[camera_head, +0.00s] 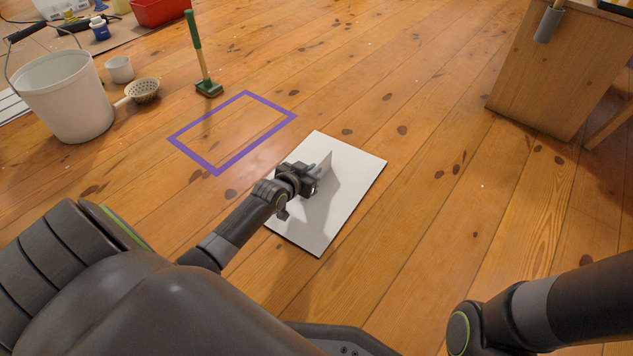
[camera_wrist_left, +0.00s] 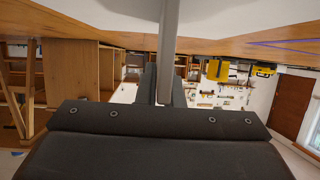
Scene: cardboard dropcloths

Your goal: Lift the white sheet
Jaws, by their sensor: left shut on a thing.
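The white sheet (camera_head: 345,190) is a rectangular panel with a thin dark edge, lying flat over the wooden floor in the head view. I cannot tell whether any gap is under it. A thin pale upright piece (camera_head: 326,163) stands on it. My left gripper (camera_head: 316,176) is over the middle of the sheet and shut on this upright piece. In the left wrist view, a grey bar (camera_wrist_left: 169,40) runs between the fingers, with the white sheet (camera_wrist_left: 240,14) along the top edge. The arm hides part of the sheet's left side. My right gripper is out of view.
A purple rectangle outline (camera_head: 218,173) lies on the floor left of the sheet. A green-handled brush (camera_head: 198,55), a white bucket (camera_head: 63,100), a colander (camera_head: 143,91) and a cup (camera_head: 119,69) stand beyond. A wooden cabinet (camera_head: 555,85) is at right. Floor right of the sheet is clear.

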